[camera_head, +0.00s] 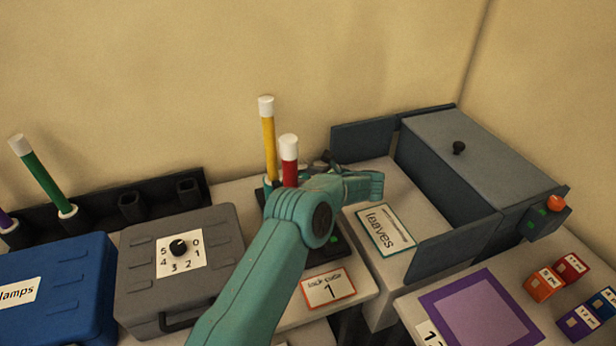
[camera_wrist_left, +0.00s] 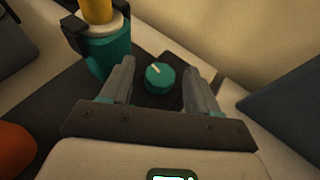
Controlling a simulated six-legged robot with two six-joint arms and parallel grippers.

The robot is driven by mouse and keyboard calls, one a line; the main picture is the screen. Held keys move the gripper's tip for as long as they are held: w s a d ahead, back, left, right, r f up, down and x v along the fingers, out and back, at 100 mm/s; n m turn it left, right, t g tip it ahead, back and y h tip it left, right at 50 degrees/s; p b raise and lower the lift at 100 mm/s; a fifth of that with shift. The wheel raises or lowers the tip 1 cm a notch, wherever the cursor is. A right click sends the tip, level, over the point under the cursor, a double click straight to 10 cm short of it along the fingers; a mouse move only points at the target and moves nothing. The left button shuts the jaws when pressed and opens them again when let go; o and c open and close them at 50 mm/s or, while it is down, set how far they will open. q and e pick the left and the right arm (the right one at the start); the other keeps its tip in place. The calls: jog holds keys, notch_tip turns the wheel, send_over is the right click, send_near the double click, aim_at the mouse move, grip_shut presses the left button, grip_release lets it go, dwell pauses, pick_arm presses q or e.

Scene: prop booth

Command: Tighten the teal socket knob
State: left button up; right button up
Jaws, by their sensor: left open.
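The teal knob (camera_wrist_left: 158,78), with a white pointer line, sits on a dark base in the left wrist view. My left gripper (camera_wrist_left: 162,68) is open, its two grey fingers on either side of the knob with a gap on both sides. Beside the knob, a teal socket (camera_wrist_left: 107,57) holds a yellow rod (camera_wrist_left: 97,10) upright. In the head view, the yellow rod (camera_head: 269,145) has a white top, and my left arm hides the knob. My left gripper is partly visible beyond the wrist (camera_head: 325,163). My right gripper is not in view.
A red rod (camera_head: 289,163) stands close to my arm. Right of it are a "leaves" label (camera_head: 386,231) and a grey box (camera_head: 480,150) with a black knob. A grey case (camera_head: 135,275) with a numbered dial and a blue case (camera_head: 60,275) stand left.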

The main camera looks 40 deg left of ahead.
pick_arm(q)
jog(key=shift+c, duration=0.2)
jog(key=c, duration=1)
jog(key=shift+m+t, duration=0.3)
jog(key=shift+t, duration=0.1)
jog(key=shift+s+m+t, duration=0.1)
jog(key=shift+m+t, duration=0.3)
jog(key=o, duration=1)
jog(key=shift+o, duration=0.2)
